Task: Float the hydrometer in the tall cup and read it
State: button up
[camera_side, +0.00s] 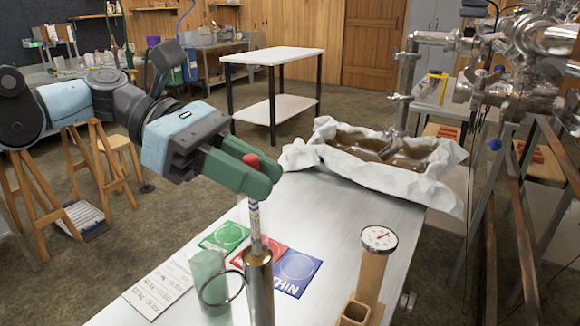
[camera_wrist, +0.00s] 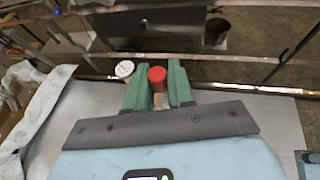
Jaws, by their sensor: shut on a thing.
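My gripper (camera_side: 258,176) has green fingers shut on the hydrometer (camera_side: 255,216) near its red top. The hydrometer is upright, with a clear stem and a marked paper scale inside. Its lower part meets the mouth of the tall metal cup (camera_side: 260,290) and seems to go inside; the cup wall hides how deep it is. The cup stands on the table below my gripper. In the wrist view, the red top (camera_wrist: 157,73) shows between my fingers (camera_wrist: 159,68). Liquid in the cup is not visible.
A translucent green cup (camera_side: 208,272) stands left of the metal cup, with a ring handle between them. A dial thermometer (camera_side: 379,238) on a wooden holder stands right. Coloured cards (camera_side: 297,270) and a written sheet (camera_side: 160,286) lie flat.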

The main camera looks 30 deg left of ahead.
aim_at(249, 203)
jog(key=shift+f, duration=2.15)
jog(key=o, duration=0.9)
jog(key=shift+o, duration=0.3)
jog(key=o, duration=0.8)
jog(key=shift+c, duration=0.2)
jog(key=v, duration=0.7)
jog(key=shift+a, duration=0.25)
